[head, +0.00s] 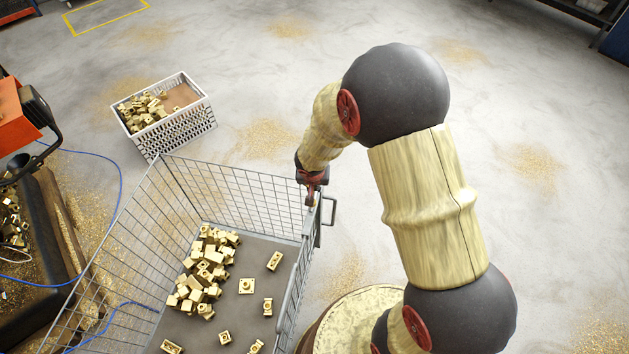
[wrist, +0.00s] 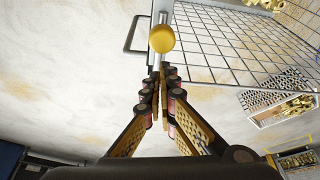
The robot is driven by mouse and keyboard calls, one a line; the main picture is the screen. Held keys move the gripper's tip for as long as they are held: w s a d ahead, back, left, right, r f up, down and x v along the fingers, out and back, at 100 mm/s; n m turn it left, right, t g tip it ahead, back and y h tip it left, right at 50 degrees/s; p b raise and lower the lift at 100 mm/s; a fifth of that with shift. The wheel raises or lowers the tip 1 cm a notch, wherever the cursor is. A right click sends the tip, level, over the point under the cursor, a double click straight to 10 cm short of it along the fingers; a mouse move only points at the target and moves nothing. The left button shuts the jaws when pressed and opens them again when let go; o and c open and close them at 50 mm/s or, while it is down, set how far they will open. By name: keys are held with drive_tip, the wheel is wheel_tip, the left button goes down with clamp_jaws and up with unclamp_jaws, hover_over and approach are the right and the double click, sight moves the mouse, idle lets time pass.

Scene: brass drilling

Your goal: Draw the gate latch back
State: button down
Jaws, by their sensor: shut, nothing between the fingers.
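The wire-mesh cart (head: 215,172) holds a pile of brass parts, and its far right corner is where my arm reaches. My gripper (head: 311,190) is at that corner, over the end of the right-hand rail. In the wrist view my gripper (wrist: 159,72) is shut, its fingertips together with nothing between them. A round brass-yellow knob (wrist: 162,39), which looks like the latch knob, shows just beyond the fingertips, in front of a pale metal bar (wrist: 163,17). Whether the fingertips touch the knob I cannot tell. In the head view my gripper hides most of the latch.
A grey handle (head: 332,211) sticks out to the right of the cart corner. A white crate (head: 185,130) of brass parts stands on the floor behind the cart. An orange machine (head: 12,108) is at the left. The floor right of the cart is open, with scattered swarf.

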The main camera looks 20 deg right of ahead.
drive_tip(key=shift+s+a, duration=0.15)
drive_tip(key=shift+s, duration=0.25)
drive_tip(key=shift+s+a+b, duration=0.65)
drive_tip(key=shift+s+b, duration=0.15)
drive_tip(key=shift+s, duration=0.2)
drive_tip(key=shift+s+a+b, duration=0.6)
drive_tip(key=shift+s+b, duration=0.15)
drive_tip(key=shift+s, duration=0.25)
drive_tip(key=shift+w, duration=0.1)
